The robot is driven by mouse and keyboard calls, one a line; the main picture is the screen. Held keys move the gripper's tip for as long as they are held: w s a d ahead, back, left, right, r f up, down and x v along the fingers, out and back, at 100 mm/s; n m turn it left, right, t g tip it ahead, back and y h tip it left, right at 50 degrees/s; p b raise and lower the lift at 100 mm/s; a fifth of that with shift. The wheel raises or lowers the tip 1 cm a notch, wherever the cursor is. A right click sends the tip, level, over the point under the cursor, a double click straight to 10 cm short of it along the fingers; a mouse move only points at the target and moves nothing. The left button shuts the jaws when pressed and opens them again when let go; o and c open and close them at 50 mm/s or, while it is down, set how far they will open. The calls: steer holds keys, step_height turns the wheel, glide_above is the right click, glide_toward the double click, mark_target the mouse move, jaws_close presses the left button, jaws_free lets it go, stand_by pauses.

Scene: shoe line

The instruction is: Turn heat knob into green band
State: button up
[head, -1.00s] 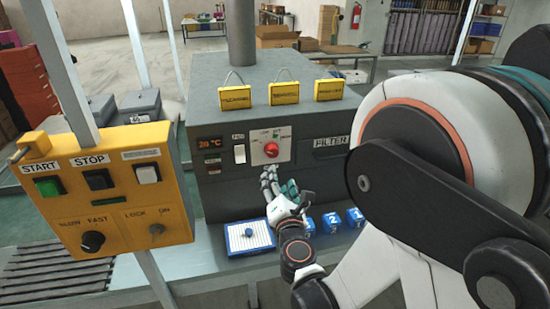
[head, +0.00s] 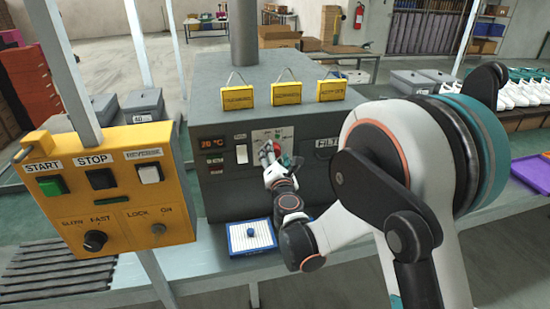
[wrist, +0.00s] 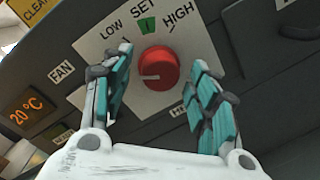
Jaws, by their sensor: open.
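The red heat knob (wrist: 158,68) sits on a white dial plate on the dark oven front. Its white pointer line is toward the left in the wrist view, away from the green band (wrist: 147,25) under SET, between LOW and HIGH. My gripper (wrist: 160,62) is open, with one teal-padded finger on each side of the knob and gaps showing between. In the head view my gripper (head: 271,158) is in front of the dial and covers most of the knob.
A display (wrist: 26,103) reads 20 °C, beside a FAN switch (head: 241,154). Yellow tags (head: 287,93) stand on the oven top. A white gridded tray (head: 236,243) lies below. A yellow START/STOP control box (head: 115,215) stands at left.

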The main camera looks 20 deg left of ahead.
steer(key=c, duration=1.1)
steer(key=shift+m, duration=0.4)
steer(key=m+g+b, duration=0.1)
steer(key=m, duration=0.9)
steer(key=shift+r+m+b, duration=0.15)
steer(key=shift+m+b, duration=0.15)
steer(key=shift+b, duration=0.1)
steer(key=shift+w+d+m+g+y, duration=0.1)
steer(key=shift+m+g+y, duration=0.2)
steer(key=shift+m, duration=1.4)
